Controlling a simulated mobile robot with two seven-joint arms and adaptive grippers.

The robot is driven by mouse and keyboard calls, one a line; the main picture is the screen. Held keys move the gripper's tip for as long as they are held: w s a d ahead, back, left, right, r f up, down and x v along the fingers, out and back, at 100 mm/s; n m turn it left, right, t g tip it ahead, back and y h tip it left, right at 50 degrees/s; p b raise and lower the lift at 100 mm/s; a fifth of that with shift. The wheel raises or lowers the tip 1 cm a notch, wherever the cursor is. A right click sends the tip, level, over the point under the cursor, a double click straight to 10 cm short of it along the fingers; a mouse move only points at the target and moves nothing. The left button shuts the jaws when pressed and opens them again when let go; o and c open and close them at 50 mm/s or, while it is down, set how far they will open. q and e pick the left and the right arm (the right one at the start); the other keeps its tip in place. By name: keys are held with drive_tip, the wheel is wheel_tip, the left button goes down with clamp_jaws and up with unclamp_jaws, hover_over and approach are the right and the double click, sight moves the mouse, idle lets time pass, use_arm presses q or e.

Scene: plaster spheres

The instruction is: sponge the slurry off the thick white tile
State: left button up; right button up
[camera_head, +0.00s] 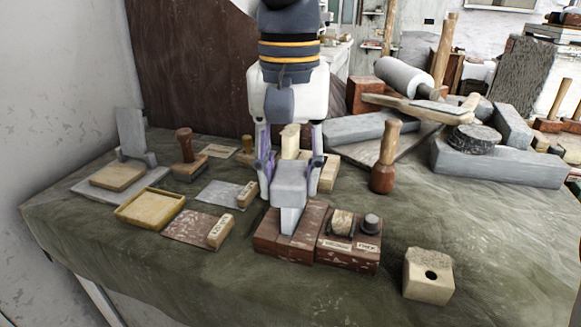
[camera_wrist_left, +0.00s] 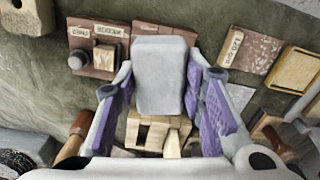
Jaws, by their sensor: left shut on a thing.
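My left gripper (camera_head: 290,180) comes down from the top of the head view, its purple-padded fingers shut on a pale grey block (camera_head: 290,195). The block also shows between the fingers in the left wrist view (camera_wrist_left: 163,70). Its narrower, lighter lower part hangs over a reddish, speckled slab (camera_head: 276,238); I cannot tell whether they touch. A reddish tile (camera_head: 190,226) with whitish smears and a grey tile (camera_head: 216,192) lie to the left, each with a small labelled tan block. I cannot read which one is the thick white tile. My right gripper is not in view.
A shallow yellow tray (camera_head: 133,215) lies at the left. A second reddish slab (camera_head: 345,258) carries a tan piece and a grey knob. A wooden-handled tool (camera_head: 384,160) stands at right. A holed block (camera_head: 428,276) sits at front right.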

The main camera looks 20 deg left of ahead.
sight(293, 160)
use_arm(q)
drive_tip(key=shift+s+d+f, duration=0.1)
drive_tip(key=shift+s, duration=0.4)
drive_tip(key=shift+w+a+b, duration=0.2)
drive_tip(key=shift+w, duration=0.85)
drive_tip(key=shift+w+a+b, duration=0.15)
drive_tip(key=shift+w, duration=0.9)
drive_tip(key=shift+s+d+r+p, duration=0.1)
drive_tip(key=shift+s+r+p, duration=0.15)
drive_tip(key=shift+s, duration=0.6)
drive_tip(key=shift+s+d+f, duration=0.15)
drive_tip(key=shift+s+f, duration=0.05)
drive_tip(key=shift+s, duration=0.45)
drive_tip(key=shift+s+d+f, duration=0.1)
drive_tip(key=shift+s+f, duration=0.1)
drive_tip(key=shift+s, duration=0.4)
drive_tip(key=shift+w+a+r, duration=0.1)
drive_tip(key=shift+w+a, duration=0.1)
drive_tip(key=shift+w, duration=0.85)
drive_tip(key=shift+w+a, duration=0.2)
drive_tip(key=shift+w, duration=0.85)
drive_tip(key=shift+r, duration=0.1)
